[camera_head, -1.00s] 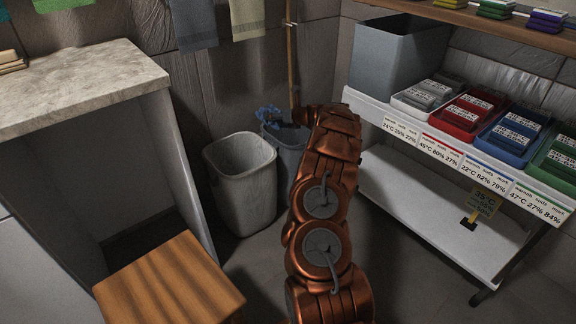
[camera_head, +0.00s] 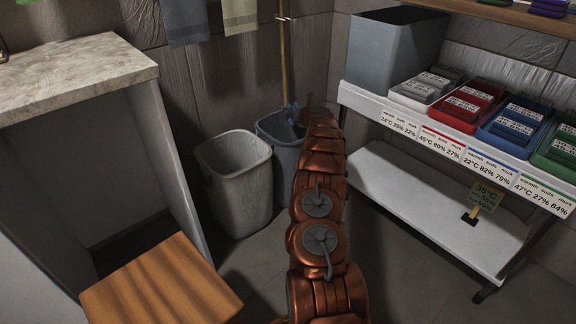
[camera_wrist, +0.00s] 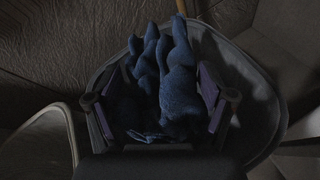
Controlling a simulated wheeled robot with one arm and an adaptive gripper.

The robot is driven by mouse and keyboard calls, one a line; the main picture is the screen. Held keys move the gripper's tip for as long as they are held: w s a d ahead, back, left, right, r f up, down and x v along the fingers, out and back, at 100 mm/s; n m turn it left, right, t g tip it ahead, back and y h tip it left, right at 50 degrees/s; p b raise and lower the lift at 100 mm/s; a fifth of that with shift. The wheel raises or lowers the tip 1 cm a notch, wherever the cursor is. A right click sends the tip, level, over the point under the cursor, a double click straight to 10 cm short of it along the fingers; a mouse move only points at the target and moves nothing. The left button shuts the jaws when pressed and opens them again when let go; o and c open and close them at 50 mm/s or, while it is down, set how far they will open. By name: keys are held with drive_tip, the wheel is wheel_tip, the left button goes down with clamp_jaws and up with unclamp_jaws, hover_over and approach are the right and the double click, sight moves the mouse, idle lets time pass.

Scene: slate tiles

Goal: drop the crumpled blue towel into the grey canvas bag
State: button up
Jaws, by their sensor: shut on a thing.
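The crumpled blue towel (camera_wrist: 178,95) is pinched between the two fingers of my gripper (camera_wrist: 160,100) in the wrist view. A small part of the towel (camera_head: 290,113) shows at the end of my arm in the head view. Beneath it is an open blue-grey container (camera_head: 284,158); its rim (camera_wrist: 258,78) surrounds the towel in the wrist view. I cannot tell whether this container is canvas. My gripper is mostly hidden behind my arm in the head view, and the towel's exact height against the rim is unclear.
A light grey open bin (camera_head: 240,195) stands just left of the blue-grey container. A shelf unit (camera_head: 440,190) on the right holds a large grey box (camera_head: 385,55) and several coloured trays. A wooden stool (camera_head: 160,285) and a stone-topped counter (camera_head: 75,75) are on the left.

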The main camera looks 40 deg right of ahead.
drive_tip(key=shift+f+b, duration=1.85)
drive_tip(key=shift+f, duration=0.3)
drive_tip(key=o, duration=0.8)
drive_tip(key=shift+c, duration=0.2)
drive_tip(key=shift+s+r, duration=0.1)
drive_tip(key=v, duration=1.1)
drive_tip(key=shift+s+r, duration=0.15)
drive_tip(key=shift+s, duration=0.25)
drive_tip(key=shift+a, duration=0.1)
